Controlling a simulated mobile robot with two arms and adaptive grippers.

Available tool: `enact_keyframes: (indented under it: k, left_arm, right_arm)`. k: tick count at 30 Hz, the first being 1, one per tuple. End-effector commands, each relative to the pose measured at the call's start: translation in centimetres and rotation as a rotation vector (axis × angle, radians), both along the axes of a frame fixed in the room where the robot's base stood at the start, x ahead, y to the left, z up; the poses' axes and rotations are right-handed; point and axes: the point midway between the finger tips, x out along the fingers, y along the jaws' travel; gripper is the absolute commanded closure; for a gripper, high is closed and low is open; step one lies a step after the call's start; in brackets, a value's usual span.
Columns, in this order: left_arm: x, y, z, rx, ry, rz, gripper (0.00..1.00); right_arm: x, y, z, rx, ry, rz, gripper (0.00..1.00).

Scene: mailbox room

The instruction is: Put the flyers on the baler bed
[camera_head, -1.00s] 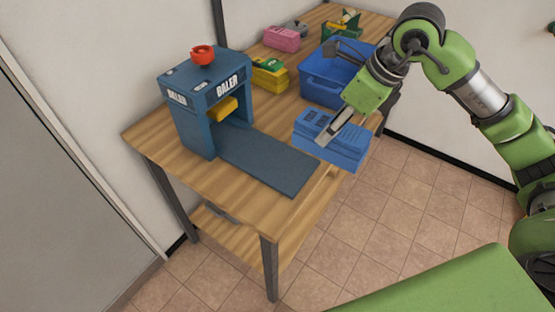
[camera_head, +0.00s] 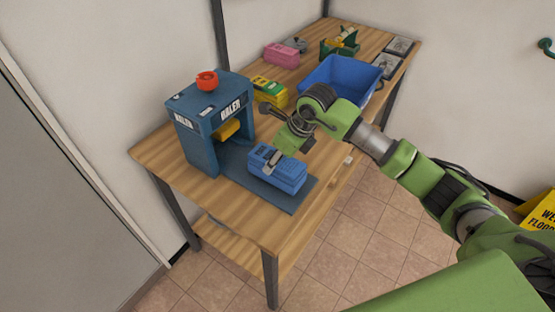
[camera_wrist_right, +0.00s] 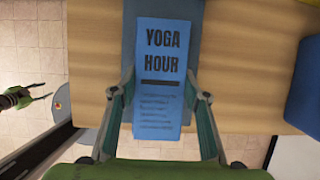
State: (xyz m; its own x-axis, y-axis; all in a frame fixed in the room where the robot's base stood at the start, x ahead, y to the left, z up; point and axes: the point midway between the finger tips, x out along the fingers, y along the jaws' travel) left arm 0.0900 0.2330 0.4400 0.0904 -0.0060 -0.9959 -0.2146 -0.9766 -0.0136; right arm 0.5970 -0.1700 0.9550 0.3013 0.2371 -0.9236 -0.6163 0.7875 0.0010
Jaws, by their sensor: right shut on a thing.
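The blue flyers (camera_head: 277,168) are a stack over the front half of the baler's flat dark blue bed (camera_head: 236,166). In the right wrist view the top flyer (camera_wrist_right: 163,80) reads "YOGA HOUR" and lies roughly in line with the bed (camera_wrist_right: 129,40). My right gripper (camera_head: 269,165) is shut on the stack, with a finger (camera_wrist_right: 115,105) along each side. I cannot tell whether the stack touches the bed. My left gripper (camera_wrist_right: 38,92) shows at the left of the wrist view, fingers apart and empty, away from the table. It is outside the head view.
The blue baler (camera_head: 205,125) with a red knob stands at the table's left. Behind are yellow-green bundles (camera_head: 268,91), a pink bundle (camera_head: 281,55), a blue bin (camera_head: 340,80) and a green container (camera_head: 340,48). A yellow wet-floor sign (camera_head: 541,212) stands at right.

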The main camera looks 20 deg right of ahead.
Motion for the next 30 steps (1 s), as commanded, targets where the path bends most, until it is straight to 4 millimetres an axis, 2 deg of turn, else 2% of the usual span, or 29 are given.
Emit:
enact_keyframes:
  k: [1, 3, 15, 16, 17, 18, 30]
  left_arm:
    - [0.0, 0.1, 1.1, 0.001, 0.001, 0.000, 0.60]
    - [0.0, 0.2, 1.4, 0.002, 0.001, 0.000, 0.60]
    - [0.0, 0.3, 0.9, 0.004, 0.000, 0.002, 0.60]
    - [0.0, 0.3, 1.0, 0.004, 0.000, 0.002, 0.60]
    - [0.0, 0.3, 1.1, 0.004, 0.000, 0.002, 0.60]
    - [0.0, 0.3, 1.1, 0.004, 0.000, 0.002, 0.60]
    - [0.0, 0.3, 1.3, 0.003, 0.000, 0.002, 0.60]
  right_arm:
    - [-0.2, -0.1, -0.3, -0.001, 0.004, -0.001, 1.00]
    - [-0.1, -0.1, -1.1, 0.000, 0.003, -0.002, 1.00]
    - [0.0, -0.1, -2.0, 0.000, -0.003, -0.001, 1.00]
    - [0.0, -0.2, -2.0, -0.002, 0.000, -0.001, 0.53]
    - [0.0, -0.2, -2.0, -0.002, 0.000, -0.002, 0.45]
    - [0.0, -0.2, -2.0, -0.001, 0.000, -0.001, 0.41]
    - [0.0, -0.2, -1.6, -0.001, -0.001, -0.002, 0.41]
